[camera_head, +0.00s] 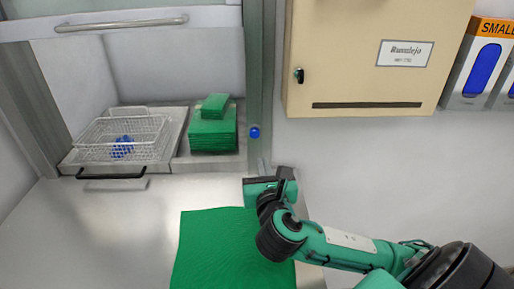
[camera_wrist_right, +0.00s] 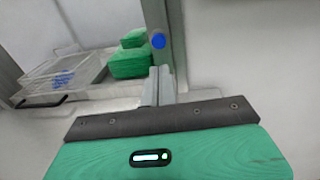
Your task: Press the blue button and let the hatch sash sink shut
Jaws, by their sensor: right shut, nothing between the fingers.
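The blue button (camera_head: 254,132) sits on the grey right-hand post of the hatch; it also shows in the wrist view (camera_wrist_right: 159,41). The hatch sash (camera_head: 190,17), a pale panel with a bar handle, is raised at the top left, and the opening below it is clear. My right gripper (camera_head: 262,168) is in front of the post, below the button and apart from it. Its narrow fingers (camera_wrist_right: 158,86) are together and empty in the wrist view, and point toward the post. My left gripper is not in view.
Inside the hatch, a wire basket (camera_head: 105,137) with blue items stands on a tray with a black handle (camera_head: 110,176). Beside it is a stack of green cloths (camera_head: 212,132). A green mat (camera_head: 205,240) lies on the counter. A beige cabinet (camera_head: 345,60) hangs on the right wall.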

